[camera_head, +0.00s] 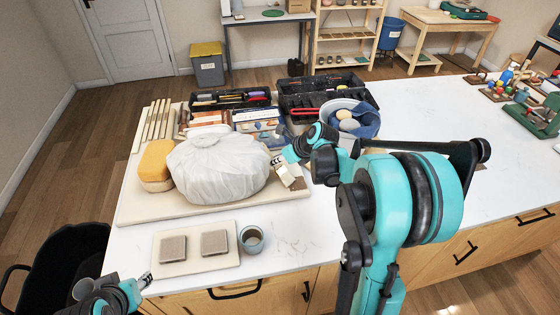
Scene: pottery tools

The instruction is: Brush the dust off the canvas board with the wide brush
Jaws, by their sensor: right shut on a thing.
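The large cream canvas board (128,212) lies on the white counter and carries a wrapped clay bag (218,168) and other things. My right gripper (280,161) is over the board's right side, beside the bag. It is shut on what looks like the wide brush (291,177), whose pale end points down close to the board. I cannot tell whether the brush touches it. My arm hides part of that area. My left gripper (145,281) is low at the left, at the counter's front edge; its jaws are too small to read. No dust can be made out.
An orange and cream sponge (156,163) and several wooden sticks (155,122) are left of the bag. Black tool trays (322,90) and a bucket (348,122) stand behind. A small board (168,266) with two tiles and a grey cup (252,240) are in front.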

